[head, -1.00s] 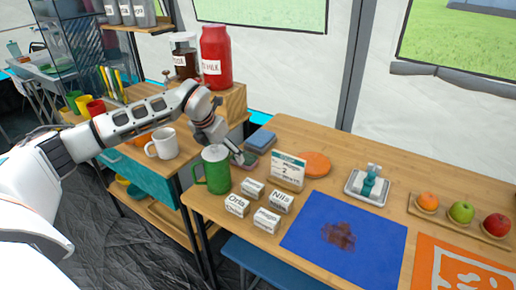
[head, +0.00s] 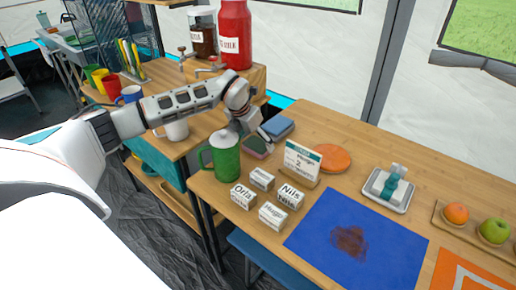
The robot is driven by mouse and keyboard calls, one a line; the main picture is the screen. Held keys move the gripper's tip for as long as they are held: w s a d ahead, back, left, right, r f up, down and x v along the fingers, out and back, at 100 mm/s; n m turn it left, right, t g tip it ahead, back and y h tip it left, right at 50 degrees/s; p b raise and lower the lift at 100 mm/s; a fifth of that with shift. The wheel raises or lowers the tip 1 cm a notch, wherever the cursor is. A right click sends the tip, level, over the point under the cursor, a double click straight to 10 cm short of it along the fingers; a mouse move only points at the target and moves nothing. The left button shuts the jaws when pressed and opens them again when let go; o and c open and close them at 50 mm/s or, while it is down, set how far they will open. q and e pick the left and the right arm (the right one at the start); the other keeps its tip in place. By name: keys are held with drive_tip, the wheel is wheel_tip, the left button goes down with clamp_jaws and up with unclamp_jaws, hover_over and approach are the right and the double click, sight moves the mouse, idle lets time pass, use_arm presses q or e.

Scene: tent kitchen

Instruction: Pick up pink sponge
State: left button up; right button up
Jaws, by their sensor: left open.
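Two sponge-like blocks lie at the back left of the wooden table (head: 345,129). One has a blue top (head: 278,126). The other is a block with a dark green top (head: 257,148) and a thin reddish edge; I cannot tell for sure that it is the pink sponge, and no block shows a plainly pink top. My left gripper (head: 259,136) is open, pointing down just above and behind the dark green-topped block, close to the blue one. Its fingertips are small and partly hidden. My right gripper is out of view.
A green mug (head: 226,162) stands just in front of my left gripper.

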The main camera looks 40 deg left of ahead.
sight(256, 144)
use_arm(q)
drive_tip(key=shift+w+f, duration=0.25)
drive_tip(key=shift+f, duration=0.45)
drive_tip(key=shift+w, duration=0.1)
drive_tip(key=shift+r, duration=0.1)
drive_tip(key=shift+c, duration=0.2)
drive_tip(key=c, duration=0.7)
drive_tip(key=shift+r+p, duration=1.6)
drive_tip(key=shift+r, duration=8.4)
